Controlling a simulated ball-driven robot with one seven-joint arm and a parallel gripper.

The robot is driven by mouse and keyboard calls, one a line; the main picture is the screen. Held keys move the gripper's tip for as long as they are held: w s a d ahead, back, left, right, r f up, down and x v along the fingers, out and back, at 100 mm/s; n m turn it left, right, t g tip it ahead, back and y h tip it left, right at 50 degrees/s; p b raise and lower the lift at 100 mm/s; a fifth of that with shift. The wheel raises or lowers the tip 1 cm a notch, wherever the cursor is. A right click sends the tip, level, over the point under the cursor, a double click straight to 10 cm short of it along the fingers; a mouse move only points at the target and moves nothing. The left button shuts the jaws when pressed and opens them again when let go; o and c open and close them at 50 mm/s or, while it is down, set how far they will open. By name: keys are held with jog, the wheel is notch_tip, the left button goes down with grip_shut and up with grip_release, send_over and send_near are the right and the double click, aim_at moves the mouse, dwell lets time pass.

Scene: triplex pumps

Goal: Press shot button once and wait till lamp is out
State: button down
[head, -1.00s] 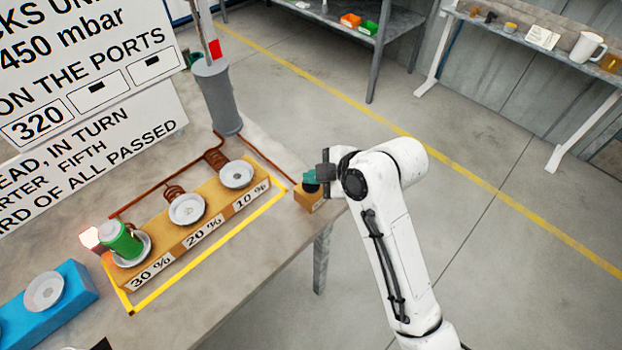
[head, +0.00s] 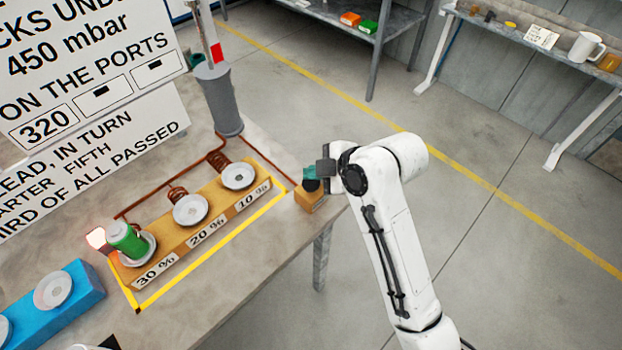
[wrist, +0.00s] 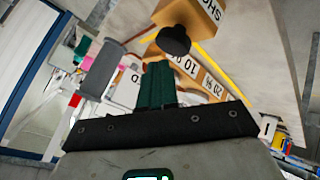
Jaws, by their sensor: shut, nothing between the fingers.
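The shot button is a black knob (head: 311,186) on a small wooden block (head: 312,202) at the table's right corner. In the wrist view the black knob (wrist: 174,41) stands out from the block, whose label partly reads "SHO" (wrist: 210,9). My gripper (head: 310,173) is shut and empty, its green fingertips right at the knob in the head view. In the wrist view the fingertips (wrist: 157,68) appear beside the knob with a small gap; contact cannot be told. The lamp (head: 95,238) glows pinkish white behind a green canister (head: 127,240) on the 30 % port.
A wooden port block (head: 212,232) with several white dishes lies inside a yellow outline. A grey cylinder (head: 219,98) stands behind it, with signs at the left. A blue block (head: 60,300) is at the lower left.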

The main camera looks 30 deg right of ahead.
aim_at(315, 186)
jog(key=shift+r, duration=0.1)
notch_tip(315, 186, up, 5)
jog(key=p, duration=0.4)
jog(key=shift+p, duration=0.4)
dwell(0.4)
jog(key=shift+s+f, duration=0.2)
jog(key=shift+f, duration=0.1)
jog(key=s+d+f+m+g+h+b, duration=0.1)
jog(key=s+d+f+m+g, duration=0.1)
jog(key=s+f+m, duration=0.3)
jog(key=s+d+f+m+g+h, duration=0.2)
jog(key=s+d+f+m, duration=0.1)
jog(key=s, duration=1.1)
jog(key=s+d+f+m+g+h+b, duration=0.1)
jog(key=s+d+f+m+g, duration=0.1)
jog(key=s+f+m, duration=0.4)
jog(key=s+m+g, duration=0.1)
jog(key=s, duration=0.2)
jog(key=shift+s+d+f+m+h+b, duration=0.2)
jog(key=shift+d+f+m+h+b, duration=0.05)
jog(key=shift+f+m+h+b, duration=0.15)
